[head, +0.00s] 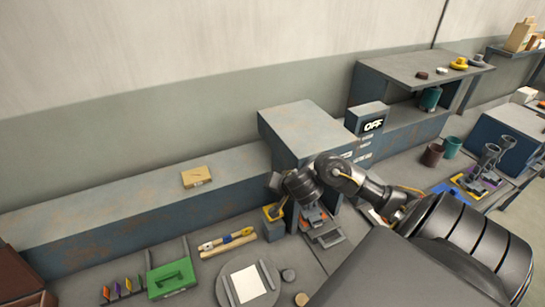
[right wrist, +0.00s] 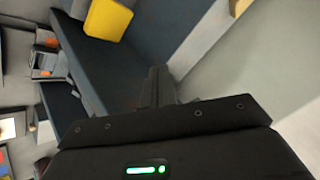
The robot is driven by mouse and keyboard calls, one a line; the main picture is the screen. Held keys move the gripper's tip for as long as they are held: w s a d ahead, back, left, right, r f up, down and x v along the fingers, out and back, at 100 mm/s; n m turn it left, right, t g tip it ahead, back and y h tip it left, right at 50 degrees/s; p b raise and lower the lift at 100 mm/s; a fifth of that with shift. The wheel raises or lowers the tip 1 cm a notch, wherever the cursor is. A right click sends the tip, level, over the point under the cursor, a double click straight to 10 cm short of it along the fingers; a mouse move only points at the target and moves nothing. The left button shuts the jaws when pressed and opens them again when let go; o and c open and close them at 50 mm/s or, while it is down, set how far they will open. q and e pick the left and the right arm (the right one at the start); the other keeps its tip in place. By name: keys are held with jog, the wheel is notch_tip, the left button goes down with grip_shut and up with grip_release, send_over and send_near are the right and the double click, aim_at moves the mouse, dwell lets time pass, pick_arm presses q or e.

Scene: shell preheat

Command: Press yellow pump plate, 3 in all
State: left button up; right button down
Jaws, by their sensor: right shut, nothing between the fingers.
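The yellow pump plate (head: 270,213) sits on a small dark block at the left front corner of the tall grey-blue cabinet. It also shows as a yellow square at the top left of the right wrist view (right wrist: 108,18). My right gripper (head: 275,184) reaches in from the right, just above and behind the plate in the head view. In the right wrist view its fingers (right wrist: 158,84) are together, empty, and apart from the plate. My left gripper is in neither view.
A green box (head: 172,278) and a round plate (head: 224,287) are on the bench to the left.

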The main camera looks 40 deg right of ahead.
jog(key=f, duration=0.1)
jog(key=b, duration=0.5)
send_over(270, 206)
jog(key=s, duration=0.3)
jog(key=f, duration=0.5)
jog(key=shift+a+f, duration=0.25)
jog(key=shift+a, duration=0.05)
notch_tip(270, 206, down, 2)
jog(key=shift+b, duration=0.9)
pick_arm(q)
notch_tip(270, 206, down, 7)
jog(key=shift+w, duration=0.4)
pick_arm(e)
jog(key=shift+s+f, duration=0.1)
jog(key=shift+f, duration=0.05)
jog(key=shift+f, duration=0.15)
pick_arm(q)
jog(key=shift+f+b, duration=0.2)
jog(key=shift+b, duration=0.1)
pick_arm(e)
jog(key=shift+f, duration=0.3)
